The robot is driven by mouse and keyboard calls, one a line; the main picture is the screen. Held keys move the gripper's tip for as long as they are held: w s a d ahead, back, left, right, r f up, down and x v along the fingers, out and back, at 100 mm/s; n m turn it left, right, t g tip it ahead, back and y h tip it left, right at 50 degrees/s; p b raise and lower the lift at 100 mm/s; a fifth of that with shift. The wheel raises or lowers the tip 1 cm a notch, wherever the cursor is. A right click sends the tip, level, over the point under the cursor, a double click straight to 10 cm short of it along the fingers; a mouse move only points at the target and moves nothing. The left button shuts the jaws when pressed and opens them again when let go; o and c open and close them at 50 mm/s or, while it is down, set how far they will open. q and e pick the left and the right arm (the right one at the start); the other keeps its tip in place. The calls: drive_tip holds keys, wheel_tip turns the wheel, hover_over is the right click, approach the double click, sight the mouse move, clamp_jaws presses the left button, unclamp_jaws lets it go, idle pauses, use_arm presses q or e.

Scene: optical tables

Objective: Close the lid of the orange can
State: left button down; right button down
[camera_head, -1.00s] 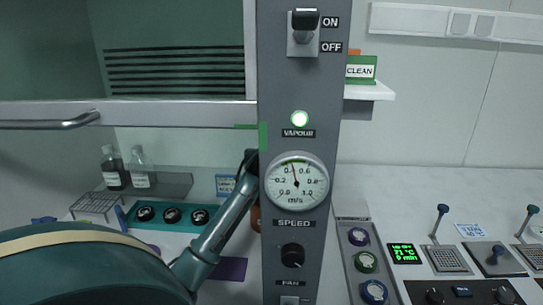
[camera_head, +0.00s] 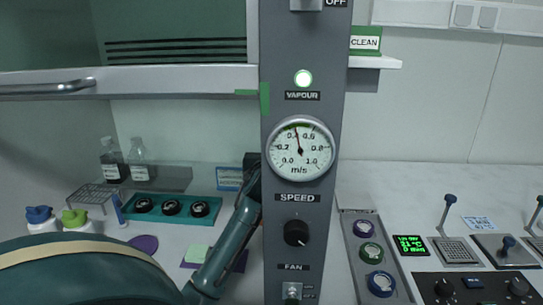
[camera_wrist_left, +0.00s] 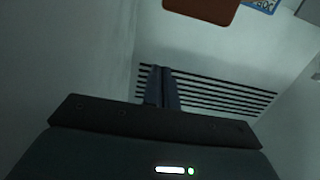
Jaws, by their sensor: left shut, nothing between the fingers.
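My left arm comes in from the left in the head view, and its dark end (camera_head: 252,168) is partly hidden behind the grey column. In the left wrist view my left gripper (camera_wrist_left: 161,72) is shut and empty, with its fingers together. A rust-orange thing (camera_wrist_left: 202,8) is cut off by the top edge of the wrist view, apart from the fingers. It may be the orange can, but I cannot tell, and no lid can be made out. No orange can shows in the head view now. My right gripper is not in view.
The grey column (camera_head: 297,225) with its gauge (camera_head: 300,149) stands in front of the arm. Behind are a teal tray (camera_head: 172,208) with black round pieces, two bottles on a shelf, and blue-capped (camera_head: 40,216) and green-capped (camera_head: 75,219) containers. A raised sash (camera_head: 170,80) spans above.

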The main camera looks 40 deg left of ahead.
use_arm(q)
drive_tip(key=shift+r, duration=0.1)
wheel_tip(320, 180, up, 10)
drive_tip(key=shift+p, duration=0.45)
